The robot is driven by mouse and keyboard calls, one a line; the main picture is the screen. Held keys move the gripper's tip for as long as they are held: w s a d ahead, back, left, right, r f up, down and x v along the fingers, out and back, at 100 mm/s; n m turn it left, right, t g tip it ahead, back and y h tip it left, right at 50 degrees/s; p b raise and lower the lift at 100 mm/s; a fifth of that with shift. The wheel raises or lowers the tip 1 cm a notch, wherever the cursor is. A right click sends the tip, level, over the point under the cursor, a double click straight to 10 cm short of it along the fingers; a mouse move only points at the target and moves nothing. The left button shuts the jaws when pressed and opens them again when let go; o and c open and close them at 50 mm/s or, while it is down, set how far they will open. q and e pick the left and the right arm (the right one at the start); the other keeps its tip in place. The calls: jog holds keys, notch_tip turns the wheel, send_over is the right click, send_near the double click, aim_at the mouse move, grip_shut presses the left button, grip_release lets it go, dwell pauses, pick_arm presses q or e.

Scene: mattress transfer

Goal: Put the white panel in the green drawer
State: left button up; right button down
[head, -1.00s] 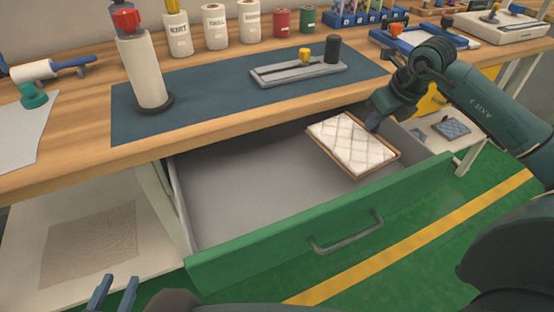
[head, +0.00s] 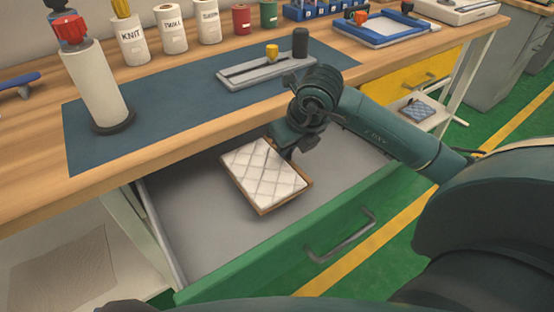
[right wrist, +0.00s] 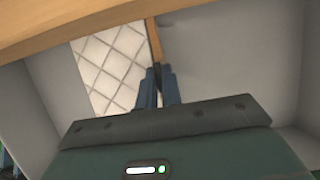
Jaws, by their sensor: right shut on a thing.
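The white panel (head: 264,172) is a quilted white pad with a brown edge. It is over the grey inside of the open green drawer (head: 330,222), tilted, with its lower edge near the drawer front. My right gripper (head: 289,152) is shut on the panel's far right edge. In the right wrist view the fingers (right wrist: 160,86) pinch the brown edge beside the white quilted face (right wrist: 108,68). Whether the panel touches the drawer floor is unclear. My left gripper is not in view.
The wooden worktop (head: 150,155) overhangs the back of the drawer. On it are a dark blue mat (head: 170,112), a white roll on a stand (head: 97,85), several labelled spools and a grey slide tool (head: 262,66). A yellow drawer (head: 425,75) is to the right.

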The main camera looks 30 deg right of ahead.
aim_at(277, 163)
jog(key=a, duration=0.2)
jog(key=shift+s+a, duration=0.1)
jog(key=shift+a, duration=0.3)
notch_tip(277, 163, down, 4)
jog(key=shift+r+b, duration=0.2)
jog(key=shift+b, duration=0.1)
jog(key=c, duration=1.6)
grip_release()
jog(key=shift+o, duration=0.2)
